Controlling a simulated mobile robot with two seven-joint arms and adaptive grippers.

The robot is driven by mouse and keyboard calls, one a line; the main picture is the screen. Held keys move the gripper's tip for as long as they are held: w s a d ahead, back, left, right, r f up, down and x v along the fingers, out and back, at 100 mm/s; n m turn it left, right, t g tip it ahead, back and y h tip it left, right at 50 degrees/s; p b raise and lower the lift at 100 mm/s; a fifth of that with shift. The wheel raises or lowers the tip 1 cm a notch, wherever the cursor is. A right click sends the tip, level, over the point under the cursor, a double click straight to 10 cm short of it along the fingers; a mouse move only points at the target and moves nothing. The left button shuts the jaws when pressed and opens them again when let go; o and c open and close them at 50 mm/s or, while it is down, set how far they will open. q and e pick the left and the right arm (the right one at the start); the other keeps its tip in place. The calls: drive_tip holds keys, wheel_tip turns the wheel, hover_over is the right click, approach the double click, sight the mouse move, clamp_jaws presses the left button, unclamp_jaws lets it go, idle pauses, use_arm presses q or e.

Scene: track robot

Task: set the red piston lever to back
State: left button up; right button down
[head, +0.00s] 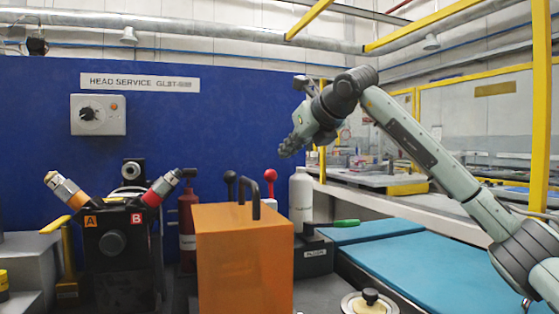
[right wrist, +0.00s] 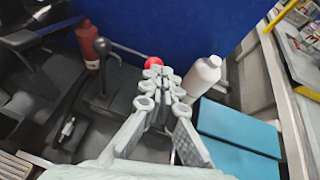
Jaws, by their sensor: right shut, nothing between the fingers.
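My right gripper (head: 286,149) is shut and empty, above the red knob in the head view. In the right wrist view its fingers (right wrist: 155,75) meet at the tips. I cannot tell whether they touch the knob. My left gripper is not in view.
A black-knobbed lever (head: 230,178) stands left of the red one. The orange box (head: 245,260) with a black handle is in front. A white bottle (head: 301,200) stands close on the right, a red bottle (head: 187,225) on the left. The blue panel (head: 220,120) rises behind.

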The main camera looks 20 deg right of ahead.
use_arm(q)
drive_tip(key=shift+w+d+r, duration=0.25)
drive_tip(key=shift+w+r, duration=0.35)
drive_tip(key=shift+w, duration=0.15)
use_arm(e)
wheel_tip(320, 180, up, 7)
drive_tip(key=s+d, duration=0.1)
drive_tip(key=s, duration=0.1)
drive_tip(key=shift+s+d, duration=0.25)
drive_tip(key=shift+s, duration=0.15)
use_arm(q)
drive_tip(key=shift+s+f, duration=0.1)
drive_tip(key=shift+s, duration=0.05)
